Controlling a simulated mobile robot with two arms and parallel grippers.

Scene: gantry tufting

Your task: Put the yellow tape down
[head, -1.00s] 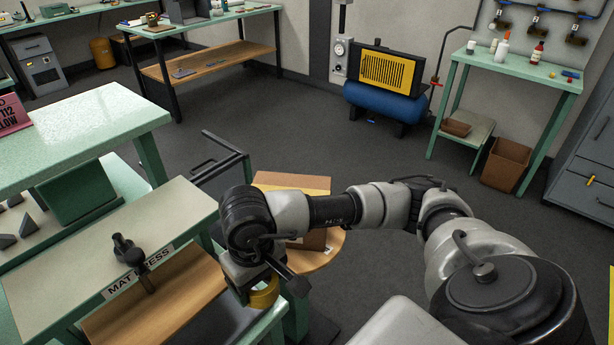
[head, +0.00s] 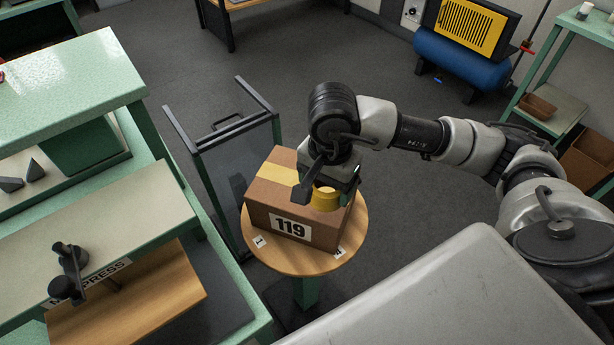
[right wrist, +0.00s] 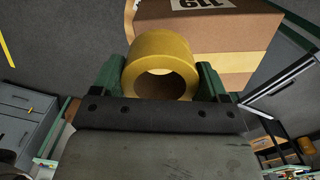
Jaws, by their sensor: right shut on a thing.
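The yellow tape (head: 326,198) is a roll held in my right gripper (head: 325,193), at the upper right part of a cardboard box (head: 262,195) marked 119. In the right wrist view the roll (right wrist: 160,50) sits between the two green fingers of the gripper (right wrist: 162,82), which are shut on its sides. The box (right wrist: 205,38) shows just behind the roll there. I cannot tell whether the roll touches the box. My left gripper is not in view.
The box stands on a round wooden table (head: 335,262). A dark-framed cart (head: 215,135) is behind and left of it. The green bench with the mat press (head: 130,235) is at the left.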

